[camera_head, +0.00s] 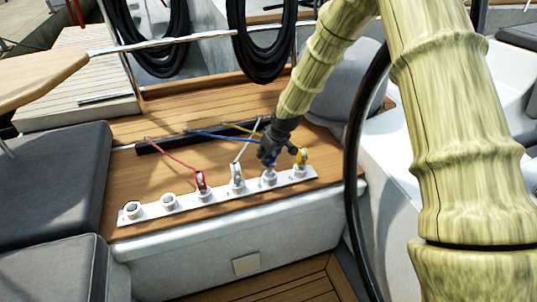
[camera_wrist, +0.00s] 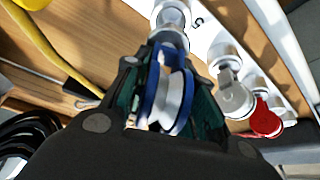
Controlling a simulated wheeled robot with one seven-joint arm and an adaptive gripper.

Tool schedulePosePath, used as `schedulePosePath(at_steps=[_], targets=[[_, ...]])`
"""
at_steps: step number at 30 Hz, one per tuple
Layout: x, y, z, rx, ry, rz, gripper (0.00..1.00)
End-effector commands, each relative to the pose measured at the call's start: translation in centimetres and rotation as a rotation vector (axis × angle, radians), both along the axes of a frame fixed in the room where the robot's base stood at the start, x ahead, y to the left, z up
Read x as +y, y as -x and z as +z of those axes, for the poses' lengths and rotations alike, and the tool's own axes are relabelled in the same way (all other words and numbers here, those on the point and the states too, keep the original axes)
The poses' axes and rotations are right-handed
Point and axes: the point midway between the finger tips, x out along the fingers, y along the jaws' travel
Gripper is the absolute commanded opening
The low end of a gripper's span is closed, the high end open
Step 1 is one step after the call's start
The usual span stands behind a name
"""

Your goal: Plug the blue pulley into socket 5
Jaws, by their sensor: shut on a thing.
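The blue pulley (camera_wrist: 155,95), with its pale wheel, is between the fingers of my gripper (camera_wrist: 166,88) in the wrist view. My gripper (camera_head: 267,153) is shut on it, above the fifth socket from the left (camera_head: 269,178) in the head view. In the wrist view a white socket (camera_wrist: 170,22) beside the printed 5 lies right at the pulley's far end. They look touching or very close; I cannot tell whether the pulley is seated. The white socket strip (camera_head: 218,199) lies on the wooden deck. A blue rope (camera_head: 212,134) runs towards my gripper.
A yellow pulley (camera_head: 301,156) stands in the socket to the right. A grey pulley (camera_head: 237,173) and a red pulley (camera_head: 201,181) stand in sockets to the left. The two leftmost sockets (camera_head: 132,209) are empty. A black bar (camera_head: 170,142) lies behind the strip.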

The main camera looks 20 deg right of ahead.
Motion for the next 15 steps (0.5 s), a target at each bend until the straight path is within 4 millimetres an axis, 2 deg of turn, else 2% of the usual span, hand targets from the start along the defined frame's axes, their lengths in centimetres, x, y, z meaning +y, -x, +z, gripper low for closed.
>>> schedulePosePath(at_steps=[15], targets=[[0.00,-0.03,-0.88,0.000,0.000,0.000,0.00]])
